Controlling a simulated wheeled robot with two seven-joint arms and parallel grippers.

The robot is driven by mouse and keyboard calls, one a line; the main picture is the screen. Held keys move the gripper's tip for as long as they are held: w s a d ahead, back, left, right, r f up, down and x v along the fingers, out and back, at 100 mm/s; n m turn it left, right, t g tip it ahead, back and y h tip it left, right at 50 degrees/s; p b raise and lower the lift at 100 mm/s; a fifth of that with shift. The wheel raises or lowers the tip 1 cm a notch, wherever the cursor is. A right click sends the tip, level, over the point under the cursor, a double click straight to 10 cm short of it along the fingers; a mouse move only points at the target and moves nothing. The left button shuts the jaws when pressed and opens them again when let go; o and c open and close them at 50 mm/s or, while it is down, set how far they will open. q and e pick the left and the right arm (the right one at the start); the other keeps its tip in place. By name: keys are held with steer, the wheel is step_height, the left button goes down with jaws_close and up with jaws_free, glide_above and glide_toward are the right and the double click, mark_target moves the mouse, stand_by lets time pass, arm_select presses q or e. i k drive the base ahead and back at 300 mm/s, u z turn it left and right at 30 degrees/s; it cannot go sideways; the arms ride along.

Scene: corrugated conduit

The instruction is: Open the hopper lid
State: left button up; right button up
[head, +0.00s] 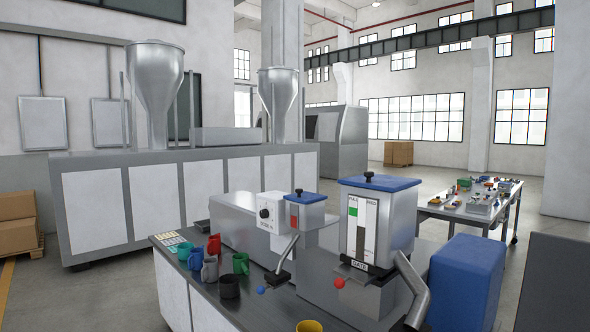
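A large metal hopper (398,225) stands on the machine at the right of the bench. Neither of my grippers shows in the head view.
Colored mugs (210,258) and a yellow cup (309,326) stand on the bench (190,280). A blue bin (466,280) is at right, with a cluttered table (436,212) behind.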

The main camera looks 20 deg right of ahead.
mark_target(380, 176)
steer(key=z, duration=0.1)
steer(key=i, duration=1.05)
steer(key=z, duration=0.65)
